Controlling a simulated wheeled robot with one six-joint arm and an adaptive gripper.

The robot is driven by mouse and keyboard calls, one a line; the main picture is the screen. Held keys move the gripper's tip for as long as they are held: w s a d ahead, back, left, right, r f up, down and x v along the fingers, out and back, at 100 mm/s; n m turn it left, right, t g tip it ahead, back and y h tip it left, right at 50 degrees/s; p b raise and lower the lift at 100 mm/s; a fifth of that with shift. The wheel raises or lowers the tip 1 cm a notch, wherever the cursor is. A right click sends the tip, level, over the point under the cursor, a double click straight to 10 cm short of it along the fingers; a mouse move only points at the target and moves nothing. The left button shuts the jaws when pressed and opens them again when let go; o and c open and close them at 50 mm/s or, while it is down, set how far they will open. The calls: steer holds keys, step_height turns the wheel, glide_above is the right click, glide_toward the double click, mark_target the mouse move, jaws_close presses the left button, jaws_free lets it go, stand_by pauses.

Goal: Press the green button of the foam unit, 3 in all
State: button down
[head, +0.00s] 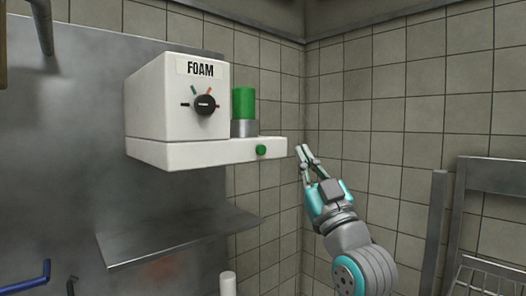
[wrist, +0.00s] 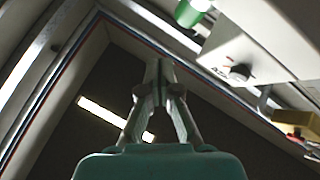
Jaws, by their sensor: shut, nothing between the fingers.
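The white foam unit (head: 160,100), labelled FOAM, is fixed to the wall in the head view. Its round green button (head: 261,150) sits on the front of the low ledge, near the ledge's right end. My gripper (head: 302,151) is shut and empty, to the right of the button at about the same picture height, with a visible gap. Its depth relative to the button is hard to tell. In the wrist view my closed fingers (wrist: 158,68) point up the picture. A white housing with a dark knob (wrist: 240,72) shows at upper right; the button is not clearly seen there.
A green cylinder with a grey base (head: 243,108) stands on the unit's ledge, above the button. A black dial (head: 205,104) is on the unit's front. A metal shelf (head: 180,236) juts out below. A metal rack (head: 492,176) stands at right.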

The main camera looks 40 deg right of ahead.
steer(key=shift+w+a, duration=0.15)
steer(key=shift+w, duration=4.2)
steer(key=shift+w, duration=0.1)
steer(key=shift+w, duration=0.3)
steer(key=shift+w, duration=0.45)
steer(key=shift+s, duration=0.9)
steer(key=shift+s, duration=0.1)
steer(key=shift+s, duration=2.4)
